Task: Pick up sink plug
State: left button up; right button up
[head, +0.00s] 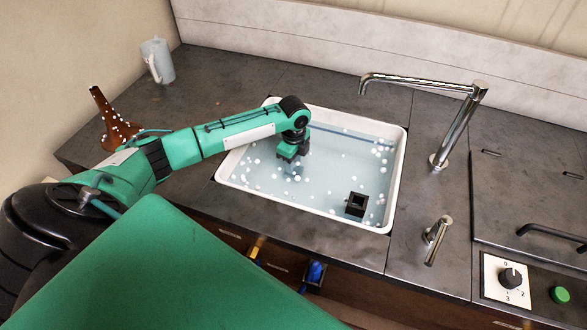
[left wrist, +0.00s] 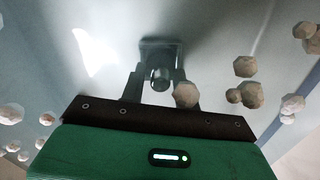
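The white-rimmed sink (head: 397,170) holds pale water with many small white balls. My left arm reaches over its left side, with the left gripper (head: 290,155) pointing down into it. In the left wrist view the two dark fingers of my left gripper (left wrist: 155,88) stand apart. A dark rounded knob (left wrist: 160,78), which looks like the sink plug, shows between them, with a dark squarish shape around it. Gaps seem to remain beside the knob, so contact is not clear. In the head view the gripper hides this spot. My right gripper is not in view.
A black square box-like thing (head: 356,205) lies in the sink's front right. A chrome tap (head: 425,85) arches behind the sink, with a lever (head: 437,238) to the right.

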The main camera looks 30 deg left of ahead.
pick_arm(q)
grip_shut()
jog(key=shift+r, duration=0.15)
